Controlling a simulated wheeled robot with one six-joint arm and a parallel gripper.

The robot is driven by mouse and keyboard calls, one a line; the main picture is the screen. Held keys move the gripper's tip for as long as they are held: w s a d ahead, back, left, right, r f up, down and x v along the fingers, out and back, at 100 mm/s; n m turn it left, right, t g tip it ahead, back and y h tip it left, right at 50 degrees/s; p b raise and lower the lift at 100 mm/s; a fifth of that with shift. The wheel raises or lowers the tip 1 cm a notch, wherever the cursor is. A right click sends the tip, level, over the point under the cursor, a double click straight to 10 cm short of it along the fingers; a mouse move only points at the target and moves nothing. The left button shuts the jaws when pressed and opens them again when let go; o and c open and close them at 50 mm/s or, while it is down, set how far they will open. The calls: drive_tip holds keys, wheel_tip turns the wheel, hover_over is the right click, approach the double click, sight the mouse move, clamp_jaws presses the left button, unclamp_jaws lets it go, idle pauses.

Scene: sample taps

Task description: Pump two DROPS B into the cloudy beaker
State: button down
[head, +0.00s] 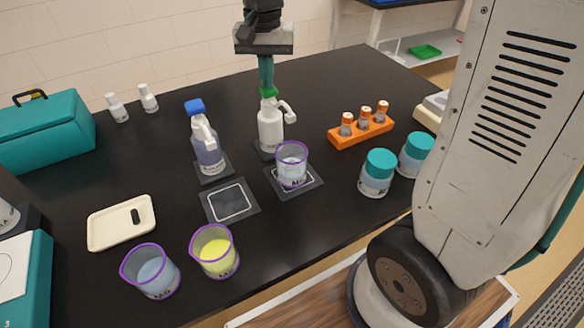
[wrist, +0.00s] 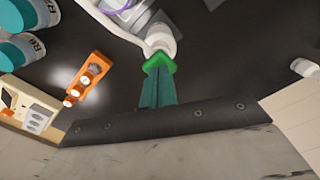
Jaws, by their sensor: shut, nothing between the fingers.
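My gripper (head: 266,84) is shut and empty, pointing down with its teal fingers right over the green pump head (head: 268,92). In the wrist view the fingertips (wrist: 158,75) meet the green head (wrist: 158,63); touching or just above, I cannot tell. This white pump bottle (head: 270,128) stands upright, its spout toward the right. A purple-rimmed beaker with pale, cloudy-looking contents (head: 291,172) stands on a dark mat (head: 310,184) in front of it. A second pump bottle (head: 206,150) has a blue head. The bottle labels are too small to read.
An empty square mat (head: 230,202) lies in front of the blue-headed bottle. Beakers with yellow (head: 214,255) and grey-blue (head: 152,275) liquid stand at the front. An orange vial rack (head: 360,132) and teal-lidded jars (head: 377,174) are at right. A white tray (head: 105,233) lies left.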

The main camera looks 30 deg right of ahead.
drive_tip(key=shift+r, duration=1.4)
wheel_tip(320, 180, up, 6)
idle(0.3)
idle(0.4)
drive_tip(key=s+d+f+n, duration=0.1)
drive_tip(key=s+f+n, duration=0.2)
drive_tip(key=s, duration=1)
drive_tip(key=s+d+f+n+t, duration=0.1)
drive_tip(key=s+d+f+n, duration=0.1)
drive_tip(key=s, duration=1.1)
drive_tip(key=shift+f+n, duration=0.5)
